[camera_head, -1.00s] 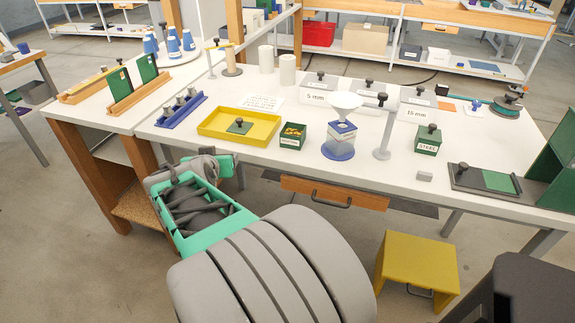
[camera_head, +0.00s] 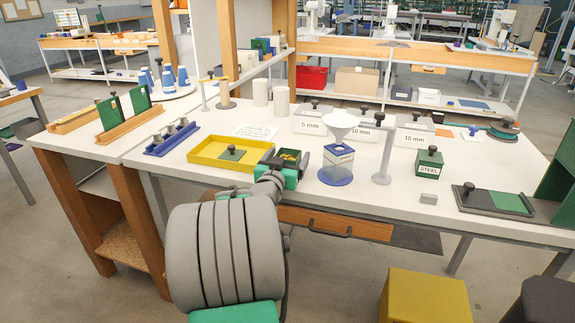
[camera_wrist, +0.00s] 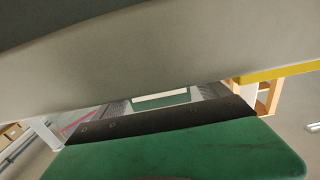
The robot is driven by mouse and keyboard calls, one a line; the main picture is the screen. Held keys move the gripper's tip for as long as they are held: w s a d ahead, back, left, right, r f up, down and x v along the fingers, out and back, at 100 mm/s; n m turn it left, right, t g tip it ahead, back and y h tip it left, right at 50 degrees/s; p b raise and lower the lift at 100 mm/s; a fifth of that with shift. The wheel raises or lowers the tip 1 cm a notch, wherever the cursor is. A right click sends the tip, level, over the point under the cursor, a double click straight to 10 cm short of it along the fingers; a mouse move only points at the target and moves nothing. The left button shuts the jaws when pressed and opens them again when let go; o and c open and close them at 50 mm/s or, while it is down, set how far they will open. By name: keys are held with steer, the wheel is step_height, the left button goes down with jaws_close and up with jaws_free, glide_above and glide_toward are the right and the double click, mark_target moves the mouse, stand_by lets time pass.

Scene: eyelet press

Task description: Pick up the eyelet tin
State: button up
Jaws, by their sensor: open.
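A small open green tin (camera_head: 291,153) with brass-coloured bits inside stands on the white table, right of the yellow tray. My gripper (camera_head: 288,160) is at the table's front edge, its dark fingers open on either side of this tin in the head view. Whether they touch it cannot be told. The tin's front is partly hidden by my gripper. A closed green tin (camera_head: 429,162) with a dark knob and a STEEL label stands farther right, clear of my gripper. In the wrist view, a small green-and-white patch (camera_wrist: 160,100) shows beyond the dark bar; I cannot tell what it is.
The yellow tray (camera_head: 205,155) with a green knobbed plate is close on the left. A white funnel on a blue-based stand (camera_head: 337,168) is close on the right, with a grey post (camera_head: 382,165) beyond. A grey block (camera_head: 429,198) lies near the front edge.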

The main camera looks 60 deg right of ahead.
steer(key=shift+c, duration=0.2)
steer(key=c, duration=1.6)
